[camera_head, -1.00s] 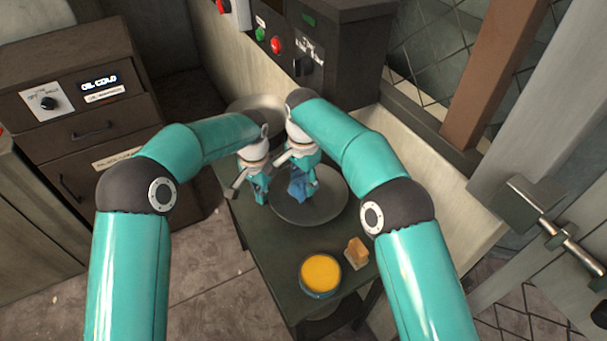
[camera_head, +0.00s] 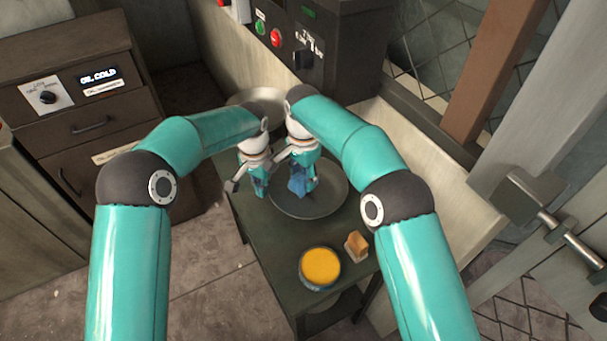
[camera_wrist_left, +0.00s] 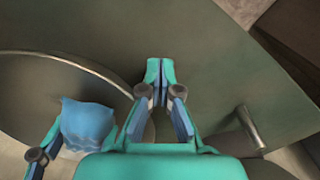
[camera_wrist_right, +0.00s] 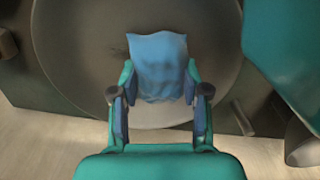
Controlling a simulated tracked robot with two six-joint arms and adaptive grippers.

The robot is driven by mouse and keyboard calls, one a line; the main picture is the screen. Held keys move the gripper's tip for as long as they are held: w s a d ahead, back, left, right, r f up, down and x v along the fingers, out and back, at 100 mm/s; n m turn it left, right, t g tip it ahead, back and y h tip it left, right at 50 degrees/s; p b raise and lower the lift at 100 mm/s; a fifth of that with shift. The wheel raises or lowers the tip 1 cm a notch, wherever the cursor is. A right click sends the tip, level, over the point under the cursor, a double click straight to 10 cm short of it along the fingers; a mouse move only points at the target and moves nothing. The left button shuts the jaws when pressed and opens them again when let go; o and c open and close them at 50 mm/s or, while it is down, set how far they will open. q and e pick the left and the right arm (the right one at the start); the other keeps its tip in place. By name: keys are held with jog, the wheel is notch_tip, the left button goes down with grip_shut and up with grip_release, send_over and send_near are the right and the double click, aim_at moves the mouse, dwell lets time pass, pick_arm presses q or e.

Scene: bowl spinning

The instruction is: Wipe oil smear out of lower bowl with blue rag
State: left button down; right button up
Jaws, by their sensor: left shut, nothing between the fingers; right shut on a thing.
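The lower bowl (camera_head: 330,204) is a wide, shallow grey bowl on the dark green table; it fills much of the right wrist view (camera_wrist_right: 60,50). The rag also shows at the lower left of the left wrist view (camera_wrist_left: 88,125). My left gripper (camera_wrist_left: 160,98) is shut and empty, beside the bowl's left rim above bare table. A small dark spot shows in the bowl near the rag; I cannot tell if it is the oil smear.
A round tub with yellow contents (camera_head: 320,267) and a tan block (camera_head: 356,245) stand on the table's near right part. Another pale bowl (camera_head: 245,97) is behind my grippers. A control box with buttons (camera_head: 300,50) stands at the back. A pale wall (camera_head: 440,180) runs along the right.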

aim_at(310, 197)
jog(key=shift+f, duration=0.7)
jog(key=shift+s+d+r, duration=0.1)
jog(key=shift+s+d, duration=0.4)
jog(key=shift+s, duration=0.25)
jog(key=shift+s+d+r, duration=0.1)
jog(key=shift+s+d, duration=0.35)
jog(key=shift+s, duration=0.3)
jog(key=shift+f, duration=0.2)
pick_arm(q)
jog(key=shift+s, duration=0.1)
pick_arm(e)
jog(key=shift+w+a+f, duration=0.15)
jog(key=shift+w+a, duration=0.35)
jog(key=shift+w, duration=0.2)
jog(key=shift+w+a+f, duration=0.1)
jog(key=shift+w+a, duration=0.35)
jog(key=shift+w, duration=0.2)
jog(key=shift+r, duration=0.1)
